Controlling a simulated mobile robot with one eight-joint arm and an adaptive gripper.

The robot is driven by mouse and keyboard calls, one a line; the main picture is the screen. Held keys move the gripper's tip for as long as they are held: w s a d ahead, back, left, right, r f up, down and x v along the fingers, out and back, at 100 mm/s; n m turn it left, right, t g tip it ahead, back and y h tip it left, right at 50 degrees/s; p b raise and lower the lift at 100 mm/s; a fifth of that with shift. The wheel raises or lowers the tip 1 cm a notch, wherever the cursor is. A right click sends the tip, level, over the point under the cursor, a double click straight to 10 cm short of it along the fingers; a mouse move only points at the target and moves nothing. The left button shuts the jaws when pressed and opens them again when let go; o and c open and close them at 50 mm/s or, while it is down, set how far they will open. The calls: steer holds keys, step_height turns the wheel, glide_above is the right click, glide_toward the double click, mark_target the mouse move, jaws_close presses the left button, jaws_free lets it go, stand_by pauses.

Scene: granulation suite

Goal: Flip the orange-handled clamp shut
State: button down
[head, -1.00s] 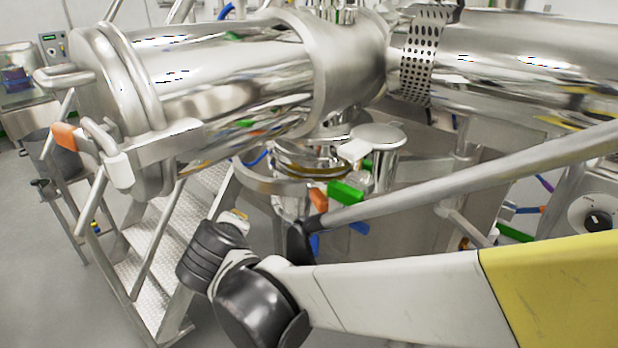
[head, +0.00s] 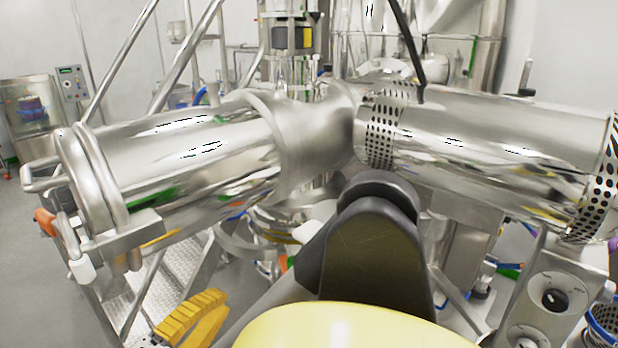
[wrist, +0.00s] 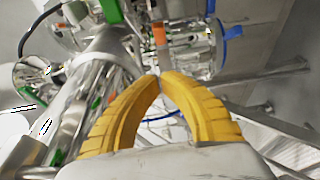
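My gripper (wrist: 159,76) has yellow ribbed fingers whose tips meet in the wrist view, with nothing seen between them. In the head view the gripper (head: 168,332) is at the bottom, left of centre, below the steel vessel. An orange handle (wrist: 159,34) hangs beyond the fingertips in the wrist view, apart from them. In the head view only a sliver of an orange handle (head: 291,262) shows beside my arm, under the vessel. Another orange grip (head: 45,222) is on the vessel's left end. I cannot tell from these views how far the clamp stands open.
The horizontal steel vessel (head: 200,165) spans above my gripper. A control box with a knob (head: 553,299) stands at right. Steps (head: 180,270) stand below the vessel.

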mark_target(283, 271)
steer(key=x, duration=0.3)
steer(key=d+b+x, duration=0.1)
steer(key=x, duration=0.2)
steer(key=s+d+x, duration=0.1)
steer(key=x, duration=0.3)
steer(key=shift+w+d, duration=0.1)
steer(key=shift+d, duration=0.05)
steer(key=shift+w+d, duration=0.15)
steer(key=shift+d, duration=0.2)
steer(key=d, duration=0.2)
steer(key=w+d+b, duration=0.1)
steer(key=d, duration=0.1)
steer(key=shift+w+d, duration=0.1)
steer(key=shift+w, duration=0.05)
